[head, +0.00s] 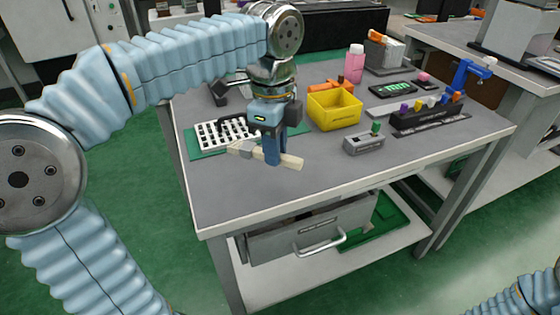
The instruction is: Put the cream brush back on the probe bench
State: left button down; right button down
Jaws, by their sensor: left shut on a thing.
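The cream brush (291,161) has a pale cream handle pointing right and a greyish head toward the left. My left gripper (272,158) points down over the probe bench (330,185) and is shut on the brush near its middle. The brush is close to the grey bench top, near its left part; I cannot tell whether it touches the surface. The gripper fingers hide part of the brush. My right gripper is not in view; only a bit of my right arm shows at the bottom right corner.
A white slotted tray (207,137) on a green mat lies left of the brush. A yellow bin (334,110), a grey block with a green lever (364,145), a pink bottle (355,65) and a black rack (427,116) stand on the bench. The front of the top is clear.

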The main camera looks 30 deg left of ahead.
aim_at(280, 176)
pick_arm(q)
jog(key=shift+w+f, duration=0.55)
jog(key=shift+f, duration=0.15)
jog(key=shift+w+f, duration=0.2)
jog(key=shift+f, duration=0.75)
jog(key=shift+w+f, duration=0.15)
jog(key=shift+f, duration=0.8)
jog(key=c, duration=1)
grip_release()
jog(key=shift+f, duration=0.1)
jog(key=r+p, duration=0.1)
jog(key=r, duration=1.1)
jog(key=shift+a+r, duration=0.1)
jog(key=shift+a, duration=0.1)
